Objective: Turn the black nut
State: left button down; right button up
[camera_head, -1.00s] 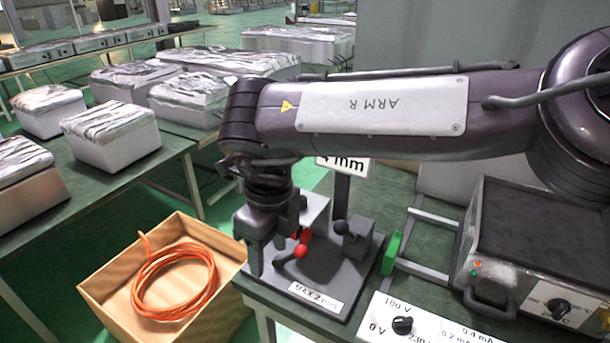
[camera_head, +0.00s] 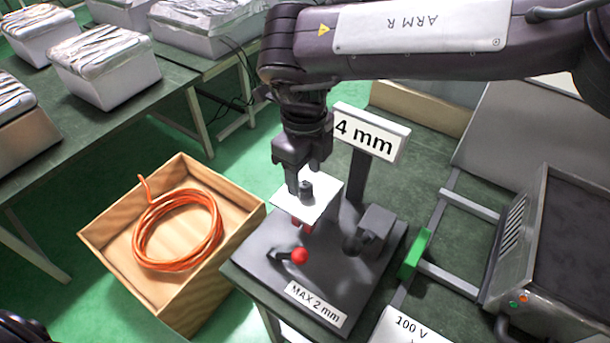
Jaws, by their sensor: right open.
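The black nut (camera_head: 306,188) is a small dark cylinder on top of a white plate (camera_head: 324,205) on the grey fixture (camera_head: 262,241). My right gripper (camera_head: 304,182) points down from above, fingers apart. Its fingertips are at the nut, seemingly one on either side; I cannot tell whether they touch it. The gripper holds nothing visibly. Red parts (camera_head: 302,224) show under the plate, and a lever with a red ball (camera_head: 299,256) stands in front.
A "4 mm" sign (camera_head: 371,133) stands just behind the fixture. An open wooden box (camera_head: 97,236) with an orange cable coil (camera_head: 148,222) is to the left. A green-ended metal frame (camera_head: 414,254) and a heater box (camera_head: 562,250) are to the right.

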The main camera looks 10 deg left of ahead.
aim_at(304, 187)
notch_tip(304, 187, down, 3)
jog(key=shift+w+f, duration=0.1)
jog(key=shift+w, duration=0.05)
jog(key=shift+f, duration=0.1)
jog(key=c, duration=1)
pick_arm(q)
jog(key=shift+w+d+r, duration=0.1)
jog(key=shift+w+r, duration=0.25)
jog(key=shift+w, duration=0.5)
pick_arm(e)
jog(key=shift+m, duration=0.4)
